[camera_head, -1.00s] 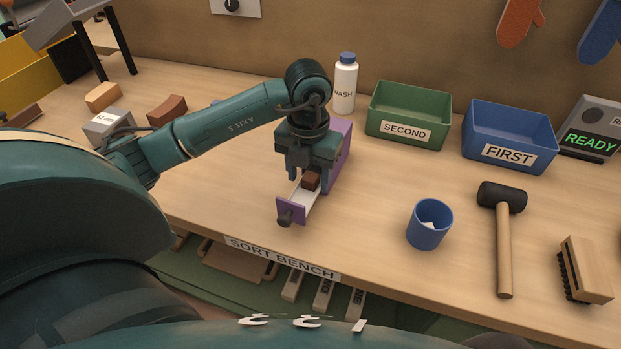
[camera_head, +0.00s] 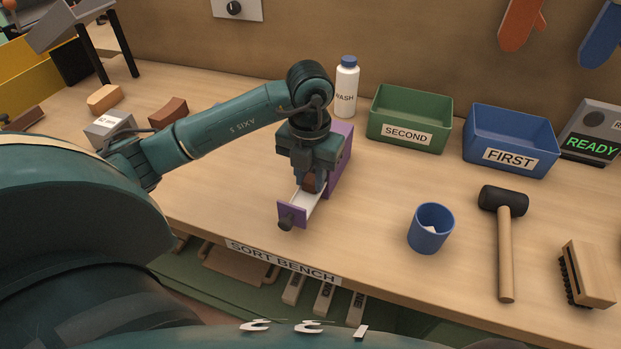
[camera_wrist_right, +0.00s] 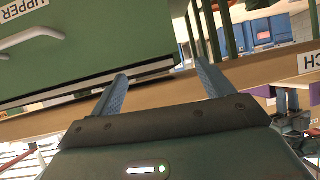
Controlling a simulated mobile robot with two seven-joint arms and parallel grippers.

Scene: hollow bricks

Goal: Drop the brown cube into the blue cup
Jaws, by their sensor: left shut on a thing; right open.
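The brown cube (camera_head: 308,185) is at the open drawer of a small purple box (camera_head: 342,160). My left gripper (camera_head: 309,188) points down over the drawer and is shut on the cube; its fingers partly hide it. Whether the cube touches the drawer floor I cannot tell. The blue cup (camera_head: 421,238) stands upright on the bench to the right of the drawer, with something white inside. My right gripper (camera_wrist_right: 162,86) shows in the right wrist view, open and empty, away from the cube and cup.
A green bin (camera_head: 382,128) marked SECOND and a blue bin (camera_head: 482,148) marked FIRST stand behind the cup. A white bottle (camera_head: 346,90) is behind the purple box. A mallet (camera_head: 505,245) and a brush (camera_head: 590,272) lie right of the cup. Bench between drawer and cup is clear.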

